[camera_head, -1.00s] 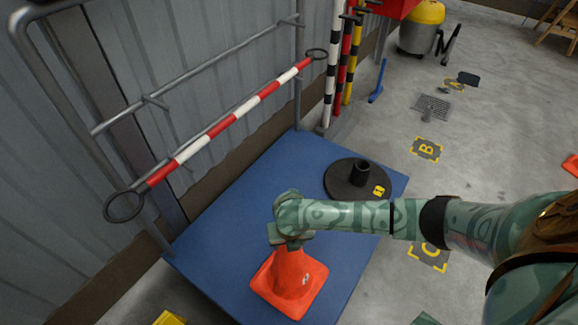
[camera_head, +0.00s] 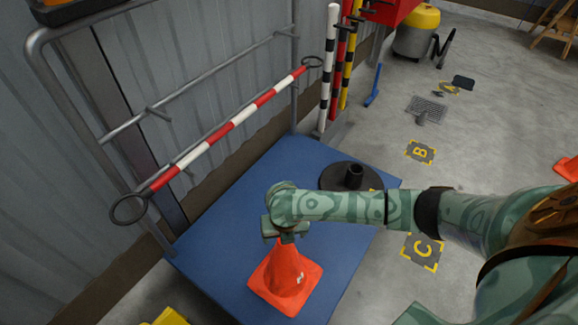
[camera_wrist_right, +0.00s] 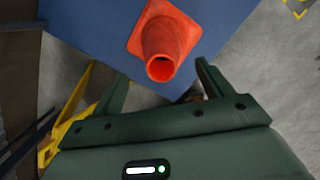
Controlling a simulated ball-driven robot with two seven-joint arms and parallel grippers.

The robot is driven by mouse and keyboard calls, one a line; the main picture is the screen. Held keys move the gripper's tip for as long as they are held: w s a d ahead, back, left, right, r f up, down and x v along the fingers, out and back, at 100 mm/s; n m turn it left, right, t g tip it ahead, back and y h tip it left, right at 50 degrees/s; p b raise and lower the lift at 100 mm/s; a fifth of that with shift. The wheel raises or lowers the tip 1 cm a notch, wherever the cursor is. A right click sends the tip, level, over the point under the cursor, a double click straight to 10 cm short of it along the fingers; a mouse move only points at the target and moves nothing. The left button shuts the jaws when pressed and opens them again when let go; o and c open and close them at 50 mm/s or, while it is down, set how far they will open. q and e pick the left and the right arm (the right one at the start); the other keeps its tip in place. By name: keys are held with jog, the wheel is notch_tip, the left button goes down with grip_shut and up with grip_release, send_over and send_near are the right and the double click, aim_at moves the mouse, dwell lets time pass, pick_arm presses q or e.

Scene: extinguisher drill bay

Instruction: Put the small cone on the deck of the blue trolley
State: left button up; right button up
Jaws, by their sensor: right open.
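The small orange cone (camera_head: 286,277) stands upright on the deck of the blue trolley (camera_head: 225,225), near the front edge. My right gripper (camera_head: 285,235) is just above the cone's tip and partly hides it in the head view. In the right wrist view the gripper (camera_wrist_right: 161,68) is open, with the cone (camera_wrist_right: 165,40) beyond and between its fingers, apart from them. The blue deck (camera_wrist_right: 95,22) shows under the cone there. My left gripper is not in view.
A round black base (camera_head: 336,178) with a short socket sits at the deck's far right corner. A red-and-white bar (camera_head: 240,117) hangs along the trolley's rail side. Striped posts (camera_head: 329,70) stand behind. Floor marks B (camera_head: 421,152) and C (camera_head: 423,250) lie on clear floor at right.

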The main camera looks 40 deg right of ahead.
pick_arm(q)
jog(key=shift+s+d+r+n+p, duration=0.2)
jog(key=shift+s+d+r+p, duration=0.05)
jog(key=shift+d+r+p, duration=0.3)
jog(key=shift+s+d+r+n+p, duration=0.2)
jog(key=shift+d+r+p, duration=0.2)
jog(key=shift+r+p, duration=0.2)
pick_arm(e)
jog(key=r, duration=0.3)
jog(key=s+r, duration=0.1)
jog(key=r, duration=0.1)
jog(key=shift+a+r, duration=0.2)
jog(key=shift+r, duration=0.05)
